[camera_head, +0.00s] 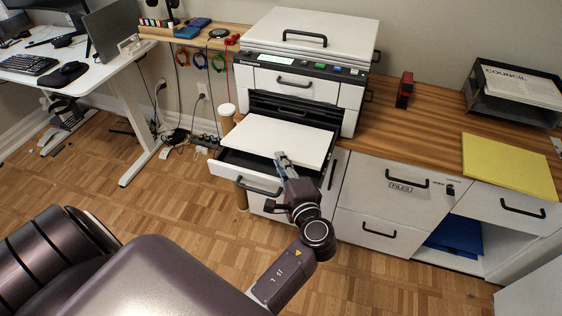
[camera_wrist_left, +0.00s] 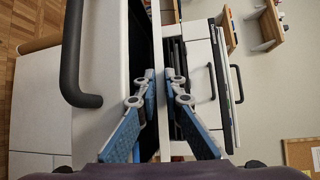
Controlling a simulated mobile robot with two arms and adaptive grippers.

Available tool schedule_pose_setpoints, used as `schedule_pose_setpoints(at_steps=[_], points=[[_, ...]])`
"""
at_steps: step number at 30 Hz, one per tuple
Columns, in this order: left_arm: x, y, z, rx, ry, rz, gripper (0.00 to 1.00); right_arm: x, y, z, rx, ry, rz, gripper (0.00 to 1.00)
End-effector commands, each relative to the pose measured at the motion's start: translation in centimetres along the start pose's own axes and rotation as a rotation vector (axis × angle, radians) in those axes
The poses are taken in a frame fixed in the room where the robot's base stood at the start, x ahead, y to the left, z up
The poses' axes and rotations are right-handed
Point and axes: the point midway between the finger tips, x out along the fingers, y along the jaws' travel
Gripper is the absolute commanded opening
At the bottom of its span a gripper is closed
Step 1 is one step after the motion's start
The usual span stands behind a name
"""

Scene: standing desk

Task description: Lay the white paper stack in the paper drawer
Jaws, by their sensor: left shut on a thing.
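The white paper stack (camera_head: 276,138) lies flat over the pulled-out paper drawer (camera_head: 238,181) of the printer, its far edge close to the printer body. My left gripper (camera_head: 281,158) is shut on the stack's near edge. In the left wrist view the fingers (camera_wrist_left: 160,76) pinch the thin stack (camera_wrist_left: 160,52) edge-on, beside the drawer front (camera_wrist_left: 103,60) with its black handle. A dark strip of drawer interior shows along the stack's near and left sides. How far the stack is above the drawer floor is hidden. My right gripper is not in view.
The printer (camera_head: 300,75) stands on a wooden desktop (camera_head: 425,125). A red stapler (camera_head: 405,90), a black tray of papers (camera_head: 515,88) and a yellow sheet stack (camera_head: 508,165) lie to the right. Closed cabinet drawers (camera_head: 395,190) stand right of the arm.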

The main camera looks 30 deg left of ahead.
Motion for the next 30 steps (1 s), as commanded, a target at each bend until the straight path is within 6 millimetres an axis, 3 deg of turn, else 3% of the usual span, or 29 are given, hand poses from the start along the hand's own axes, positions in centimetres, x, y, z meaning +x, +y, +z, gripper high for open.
schedule_pose_setpoints(at_steps=[2, 3, 8, 19, 24, 30], points=[[0.0, 0.8, -0.1, 0.004, 0.003, 0.013, 0.00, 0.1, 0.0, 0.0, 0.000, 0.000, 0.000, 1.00], [0.0, 0.8, -0.1, 0.004, 0.003, 0.013, 0.10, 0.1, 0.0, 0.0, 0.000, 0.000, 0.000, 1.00], [0.0, 0.8, -0.1, 0.005, 0.003, 0.013, 0.28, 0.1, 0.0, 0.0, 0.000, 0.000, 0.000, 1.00], [-0.2, 1.2, 0.1, 0.008, 0.002, 0.020, 0.29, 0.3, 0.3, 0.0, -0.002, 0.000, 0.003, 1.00], [-1.6, -0.3, 1.3, 0.009, -0.001, 0.022, 0.29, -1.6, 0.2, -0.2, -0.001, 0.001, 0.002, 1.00], [-2.2, -3.9, 1.7, 0.004, -0.001, 0.016, 0.29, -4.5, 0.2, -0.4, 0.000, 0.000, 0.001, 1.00]])
